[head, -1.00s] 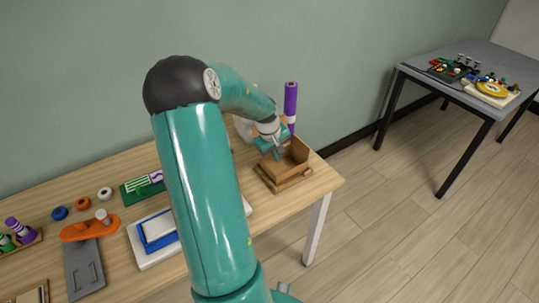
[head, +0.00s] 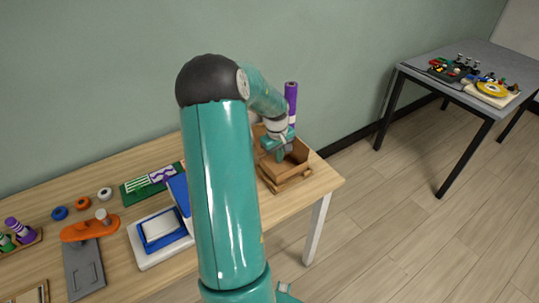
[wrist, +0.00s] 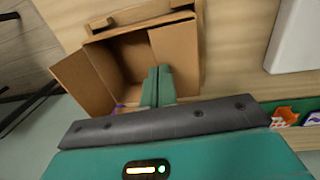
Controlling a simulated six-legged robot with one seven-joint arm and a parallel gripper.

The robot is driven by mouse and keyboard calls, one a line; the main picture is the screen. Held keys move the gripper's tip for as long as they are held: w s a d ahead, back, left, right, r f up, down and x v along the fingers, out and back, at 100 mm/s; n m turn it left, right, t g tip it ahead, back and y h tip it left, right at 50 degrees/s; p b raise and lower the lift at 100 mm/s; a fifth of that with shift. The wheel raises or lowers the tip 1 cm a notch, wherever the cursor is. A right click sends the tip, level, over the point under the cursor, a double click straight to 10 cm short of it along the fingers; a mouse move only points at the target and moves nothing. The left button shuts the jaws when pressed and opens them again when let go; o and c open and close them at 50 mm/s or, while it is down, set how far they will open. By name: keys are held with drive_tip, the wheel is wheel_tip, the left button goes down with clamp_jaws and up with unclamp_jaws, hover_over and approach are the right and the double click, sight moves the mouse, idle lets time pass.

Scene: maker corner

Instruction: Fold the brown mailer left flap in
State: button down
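The brown mailer (head: 270,169) is an open box at the right end of the table, in a low wooden holder (head: 292,182). In the wrist view its dark inside (wrist: 128,58) shows between two side flaps. The flap on the floor side (wrist: 76,78) stands outward. The other flap, the left one in the head view (wrist: 175,55), lies beside the opening; its exact angle is unclear. My gripper (wrist: 157,86) has its two green fingers together, with nothing seen between them. They are at the left flap's inner edge; contact is unclear. In the head view my gripper (head: 281,153) is over the box.
A purple roll (head: 291,100) stands behind the box by the wall. Orange (head: 88,230) and green (head: 140,190) items lie further left. A second table (head: 455,85) stands apart at right.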

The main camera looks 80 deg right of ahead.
drive_tip(key=shift+w+a+r, duration=0.1)
drive_tip(key=shift+w+a, duration=0.45)
drive_tip(key=shift+a, duration=0.05)
drive_tip(key=shift+r, duration=0.1)
drive_tip(key=shift+w+r, duration=0.1)
drive_tip(key=shift+r, duration=0.15)
wheel_tip(320, 180, up, 13)
drive_tip(key=shift+r, duration=0.15)
idle(0.3)
